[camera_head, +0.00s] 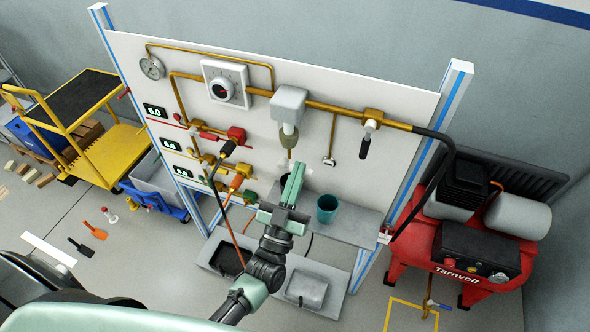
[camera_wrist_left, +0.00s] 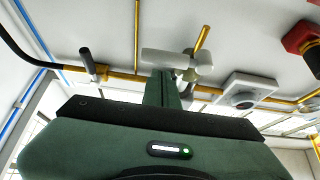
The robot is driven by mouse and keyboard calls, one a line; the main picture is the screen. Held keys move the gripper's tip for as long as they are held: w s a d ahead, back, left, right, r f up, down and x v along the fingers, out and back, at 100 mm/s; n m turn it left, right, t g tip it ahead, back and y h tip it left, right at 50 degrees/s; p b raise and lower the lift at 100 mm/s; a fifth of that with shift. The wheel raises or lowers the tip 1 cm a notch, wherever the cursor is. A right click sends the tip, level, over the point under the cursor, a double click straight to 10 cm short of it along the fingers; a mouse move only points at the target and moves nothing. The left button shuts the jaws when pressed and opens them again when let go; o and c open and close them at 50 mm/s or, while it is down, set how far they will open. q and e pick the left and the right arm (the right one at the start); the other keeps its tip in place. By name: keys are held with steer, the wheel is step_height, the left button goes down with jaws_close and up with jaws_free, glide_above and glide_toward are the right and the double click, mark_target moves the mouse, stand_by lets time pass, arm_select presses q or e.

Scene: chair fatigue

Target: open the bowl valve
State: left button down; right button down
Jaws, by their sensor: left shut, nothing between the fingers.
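A grey filter unit (camera_head: 289,104) with a dull olive bowl (camera_head: 288,136) hangs from the brass pipe on the white panel. A thin stem runs down below the bowl; a separate bowl valve handle is too small to tell there. My left gripper (camera_head: 296,168) is shut and empty, its green fingers pointing up just below the bowl, partly in front of the panel. In the left wrist view the shut fingers (camera_wrist_left: 165,80) reach up to a pale grey fitting (camera_wrist_left: 178,62) with short arms. I cannot tell whether they touch it. My right gripper is not in view.
A black-handled valve (camera_head: 365,146) hangs from the pipe at right. A teal cup (camera_head: 327,208) stands on the grey shelf (camera_head: 350,222) beside my gripper. A round-dial box (camera_head: 226,84) and red valve (camera_head: 237,135) are left. A red compressor (camera_head: 465,258) stands right.

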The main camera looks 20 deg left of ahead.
arm_select(q)
steer(key=shift+w+f, duration=0.1)
steer(key=shift+f, duration=0.15)
